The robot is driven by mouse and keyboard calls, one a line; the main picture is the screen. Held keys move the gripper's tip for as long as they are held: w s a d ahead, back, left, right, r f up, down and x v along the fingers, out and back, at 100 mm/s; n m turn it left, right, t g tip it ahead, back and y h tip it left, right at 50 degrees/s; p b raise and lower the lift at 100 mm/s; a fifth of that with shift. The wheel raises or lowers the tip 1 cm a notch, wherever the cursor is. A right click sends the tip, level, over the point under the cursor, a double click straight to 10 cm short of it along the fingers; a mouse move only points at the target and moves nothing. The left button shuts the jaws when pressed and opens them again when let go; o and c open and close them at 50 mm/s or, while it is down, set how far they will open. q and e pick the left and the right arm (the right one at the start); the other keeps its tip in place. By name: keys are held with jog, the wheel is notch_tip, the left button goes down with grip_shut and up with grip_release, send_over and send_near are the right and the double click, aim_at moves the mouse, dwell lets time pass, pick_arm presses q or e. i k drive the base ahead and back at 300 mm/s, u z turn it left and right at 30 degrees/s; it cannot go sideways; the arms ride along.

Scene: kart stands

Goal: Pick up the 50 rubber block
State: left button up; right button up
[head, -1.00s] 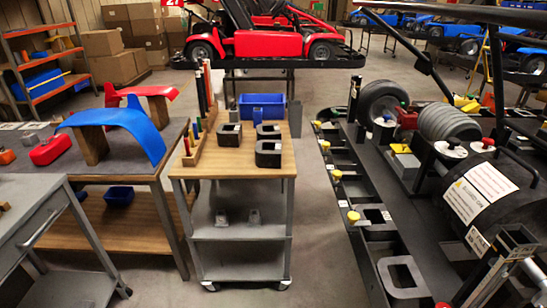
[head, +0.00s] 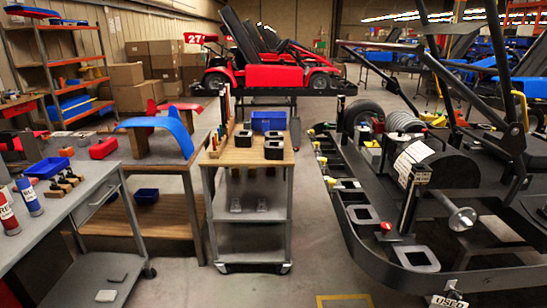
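Black blocks with openings sit on the wooden top of the middle cart (head: 232,158). One black block (head: 244,139) is at the left, and another black block (head: 273,151) is at the right, with one more close behind it. I cannot read a 50 on any of them. More dark square blocks or pads with light centres lie on the black kart frame (head: 345,200) at the right, one being the near pad (head: 415,258). Neither of my grippers is in view.
A blue bin (head: 268,121) and a wooden rack of upright tools (head: 220,135) share the cart top. A grey workbench (head: 75,205) stands at left, with a table holding a blue fender (head: 168,130) behind it. Floor between cart and kart is clear.

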aim_at(274, 149)
jog(key=z, duration=0.6)
jog(key=i, duration=1.4)
jog(key=u, duration=0.55)
